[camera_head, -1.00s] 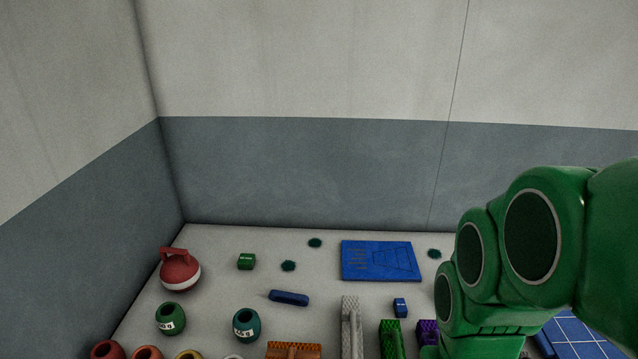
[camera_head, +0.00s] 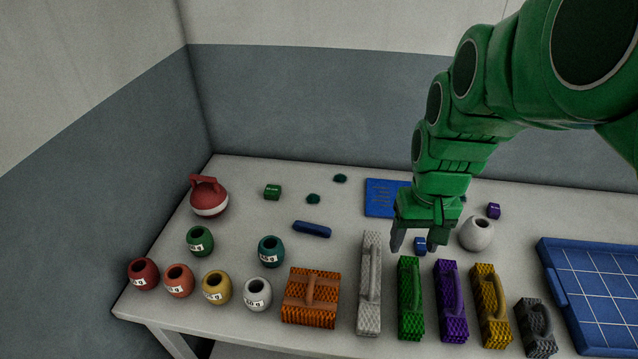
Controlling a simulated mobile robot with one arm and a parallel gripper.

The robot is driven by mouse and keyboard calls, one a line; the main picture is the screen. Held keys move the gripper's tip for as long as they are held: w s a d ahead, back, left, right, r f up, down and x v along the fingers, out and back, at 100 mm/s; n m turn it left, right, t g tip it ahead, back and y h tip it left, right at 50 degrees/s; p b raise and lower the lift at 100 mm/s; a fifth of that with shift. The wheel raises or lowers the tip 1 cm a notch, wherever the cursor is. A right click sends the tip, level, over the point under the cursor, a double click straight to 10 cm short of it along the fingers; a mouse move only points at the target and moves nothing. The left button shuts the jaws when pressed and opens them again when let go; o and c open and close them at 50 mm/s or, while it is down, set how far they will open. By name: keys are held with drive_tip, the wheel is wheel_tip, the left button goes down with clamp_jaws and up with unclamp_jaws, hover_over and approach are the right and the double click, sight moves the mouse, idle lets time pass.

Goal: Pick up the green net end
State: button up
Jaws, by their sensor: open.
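The green net end (camera_head: 411,298) is a long, upright green mesh block with a handle along its top. It stands in the front row on the table, between a grey-white mesh block (camera_head: 369,285) and a purple one (camera_head: 451,300). My gripper (camera_head: 415,246) points down above the table, its fingers apart with nothing held between them. In the picture it is just above the far end of the green net end, apart from it. A small blue block (camera_head: 420,244) shows between the fingers, on the table.
Orange (camera_head: 310,297), yellow (camera_head: 490,306) and dark grey (camera_head: 535,327) mesh blocks share the row. Labelled round pots and a red float (camera_head: 208,197) stand left. A white pot (camera_head: 476,234) and blue gridded tray (camera_head: 592,290) are right. A small green block (camera_head: 272,192) lies behind.

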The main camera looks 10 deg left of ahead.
drive_tip(key=w+a+f+n+t, duration=0.1)
drive_tip(key=w+a, duration=0.1)
drive_tip(key=w, duration=0.4)
drive_tip(key=w+a+f, duration=0.2)
drive_tip(key=w+a, duration=0.1)
drive_tip(key=w, duration=0.2)
drive_tip(key=n+t+y, duration=0.2)
drive_tip(key=n+t, duration=0.1)
approach(313, 197)
drive_tip(key=shift+x, duration=4)
drive_tip(key=c, duration=1.1)
